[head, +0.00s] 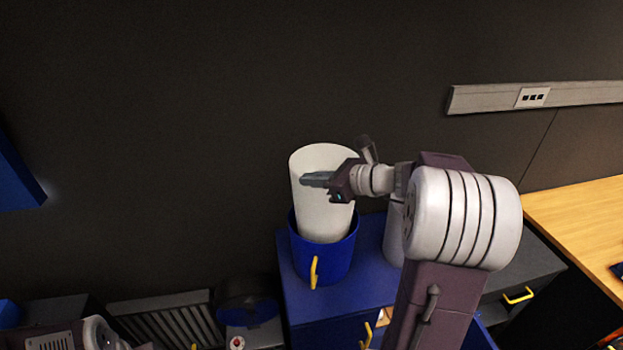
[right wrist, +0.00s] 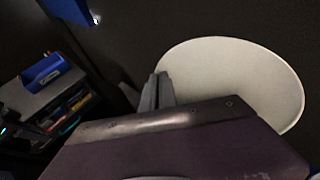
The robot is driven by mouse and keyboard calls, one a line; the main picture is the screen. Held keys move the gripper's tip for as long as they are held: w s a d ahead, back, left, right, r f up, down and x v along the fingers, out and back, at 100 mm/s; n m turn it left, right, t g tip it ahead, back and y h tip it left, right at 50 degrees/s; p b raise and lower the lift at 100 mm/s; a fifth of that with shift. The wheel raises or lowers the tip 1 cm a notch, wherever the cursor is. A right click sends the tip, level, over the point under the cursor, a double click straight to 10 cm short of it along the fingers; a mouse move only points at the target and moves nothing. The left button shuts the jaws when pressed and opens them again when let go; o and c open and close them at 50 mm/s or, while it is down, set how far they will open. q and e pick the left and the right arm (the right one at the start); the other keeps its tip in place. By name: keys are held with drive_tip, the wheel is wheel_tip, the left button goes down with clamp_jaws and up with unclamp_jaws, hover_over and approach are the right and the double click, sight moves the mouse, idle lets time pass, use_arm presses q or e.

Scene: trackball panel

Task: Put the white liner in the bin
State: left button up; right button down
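The white liner (head: 325,215) is a tall open cylinder standing nearly upright with its lower part inside the blue bin (head: 325,262); much of it rises above the bin's rim. The bin has a yellow handle and stands on a blue cabinet. My right gripper (head: 316,180) lies across the front of the liner near its top, fingers pointing left. Its fingers look close together with nothing between them. In the right wrist view the liner's round rim (right wrist: 285,85) is just right of the fingers (right wrist: 158,92); I cannot tell if they touch. My left gripper is not in view.
The blue cabinet top (head: 300,292) carries another pale object (head: 393,240), mostly hidden behind my right arm. A wooden desk (head: 580,215) is at the right. A slatted grey unit (head: 165,318) stands low at the left. The dark wall is behind.

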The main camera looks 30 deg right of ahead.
sight(311, 207)
drive_tip(key=shift+f+b, duration=3.65)
drive_tip(key=shift+f, duration=0.8)
drive_tip(key=shift+f+b, duration=3.8)
drive_tip(key=shift+f, duration=0.5)
drive_tip(key=c, duration=2.1)
unclamp_jaws()
drive_tip(key=o, duration=0.5)
drive_tip(key=v, duration=0.9)
